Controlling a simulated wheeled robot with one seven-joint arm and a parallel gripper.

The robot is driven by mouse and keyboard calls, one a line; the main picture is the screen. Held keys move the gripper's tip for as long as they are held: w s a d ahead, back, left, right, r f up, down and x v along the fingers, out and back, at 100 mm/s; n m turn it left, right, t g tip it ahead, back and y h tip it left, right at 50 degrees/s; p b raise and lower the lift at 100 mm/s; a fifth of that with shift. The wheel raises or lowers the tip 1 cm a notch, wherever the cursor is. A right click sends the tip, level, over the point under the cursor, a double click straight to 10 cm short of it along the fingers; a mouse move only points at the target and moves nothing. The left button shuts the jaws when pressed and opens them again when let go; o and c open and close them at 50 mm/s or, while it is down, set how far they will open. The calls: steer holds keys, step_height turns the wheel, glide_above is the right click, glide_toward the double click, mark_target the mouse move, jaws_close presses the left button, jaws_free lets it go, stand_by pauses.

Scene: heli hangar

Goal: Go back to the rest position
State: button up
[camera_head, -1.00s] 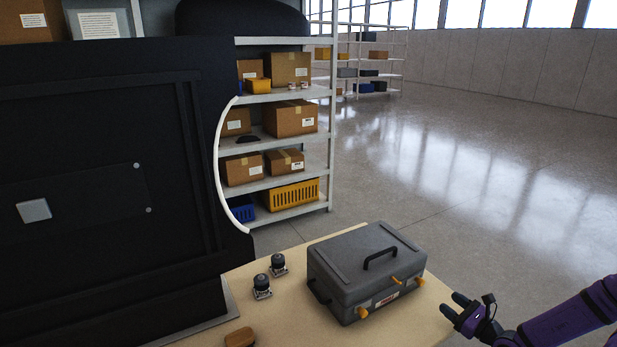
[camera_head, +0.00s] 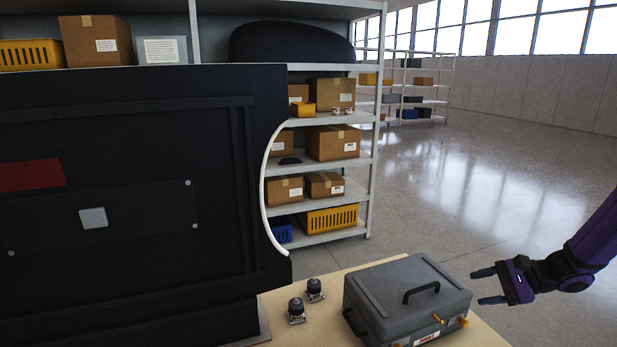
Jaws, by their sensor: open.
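My gripper (camera_head: 484,286) is at the right in the head view, at the end of my purple arm. Its two dark fingers are apart and point left, with nothing between them. It appears just right of a grey case (camera_head: 385,293) with a black handle and orange latches. The case is closed and lies on a light wooden table (camera_head: 271,306). I cannot tell how high the gripper is above the table.
Two small dark-topped devices (camera_head: 296,311) (camera_head: 315,290) stand left of the case. A large black panel (camera_head: 130,240) fills the left. Shelves with boxes (camera_head: 333,143) stand behind. Open floor (camera_head: 470,190) lies at the right.

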steer(key=s+a+r+n+g+h, duration=0.1)
steer(key=s+a+r+n+h, duration=0.45)
steer(key=s+r, duration=0.5)
steer(key=s+a+r+n+g+h, duration=0.1)
steer(key=s+a+r+n+h, duration=0.5)
steer(key=r, duration=0.8)
steer(key=s+r+n+t, duration=0.2)
steer(key=s+r+t, duration=0.1)
steer(key=s, duration=0.6)
steer(key=shift+s+d+r+h, duration=0.2)
steer(key=shift+r+h, duration=0.15)
steer(key=shift+r, duration=0.4)
steer(key=shift+w, duration=0.1)
stand_by(0.8)
